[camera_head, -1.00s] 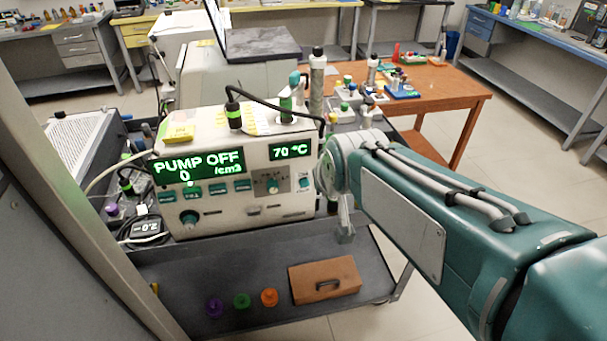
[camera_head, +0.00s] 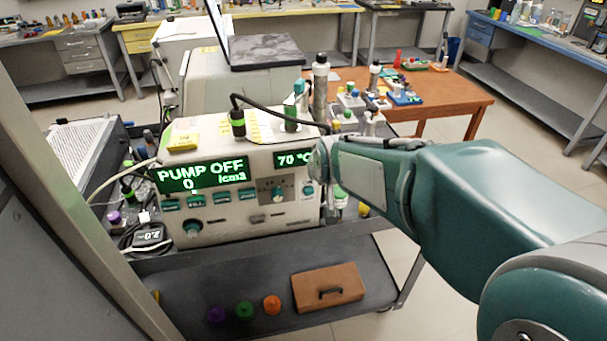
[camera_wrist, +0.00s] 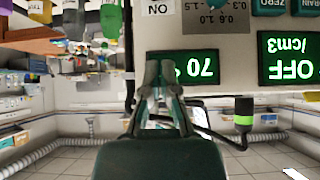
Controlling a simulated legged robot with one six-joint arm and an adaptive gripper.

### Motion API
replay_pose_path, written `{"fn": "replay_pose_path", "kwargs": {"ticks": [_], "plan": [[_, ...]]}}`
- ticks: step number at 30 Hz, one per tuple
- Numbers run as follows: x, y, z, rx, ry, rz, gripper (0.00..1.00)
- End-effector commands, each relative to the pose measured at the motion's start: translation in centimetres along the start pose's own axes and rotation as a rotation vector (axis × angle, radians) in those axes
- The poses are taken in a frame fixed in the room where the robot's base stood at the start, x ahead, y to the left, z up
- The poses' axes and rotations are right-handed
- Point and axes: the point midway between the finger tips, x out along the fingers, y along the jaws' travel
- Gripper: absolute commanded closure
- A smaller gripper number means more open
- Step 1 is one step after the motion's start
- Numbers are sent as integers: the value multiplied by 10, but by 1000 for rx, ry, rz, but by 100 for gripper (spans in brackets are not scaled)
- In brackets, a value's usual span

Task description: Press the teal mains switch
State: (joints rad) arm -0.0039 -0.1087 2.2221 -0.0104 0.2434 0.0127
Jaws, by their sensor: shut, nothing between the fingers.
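The white control unit (camera_head: 235,215) stands on the dark cart, with green displays reading PUMP OFF and 70 °C. A small teal switch (camera_head: 308,189) sits at the right end of its front panel; I take it as the mains switch. The panel is upside down there, with an ON label (camera_wrist: 157,8) at the top edge. The switch itself is not clear there. In the head view my arm covers the display's right end.
Several teal buttons (camera_head: 222,196) and a round knob (camera_head: 193,229) share the panel. A black cable (camera_head: 275,109) loops above it. A brown box (camera_head: 328,288) and coloured caps (camera_head: 244,309) lie on the cart's lower front. Bottles stand behind my wrist.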

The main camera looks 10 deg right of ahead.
Motion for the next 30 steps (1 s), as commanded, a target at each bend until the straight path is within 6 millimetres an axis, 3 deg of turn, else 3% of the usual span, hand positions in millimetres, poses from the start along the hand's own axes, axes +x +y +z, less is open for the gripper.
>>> {"fn": "replay_pose_path", "kwargs": {"ticks": [13,16,22,30], "plan": [[72,0,1,0,-3,0,100],[84,0,13,0,-4,0,100],[97,1,26,-1,-1,-1,100],[99,0,28,0,1,-2,100]]}}
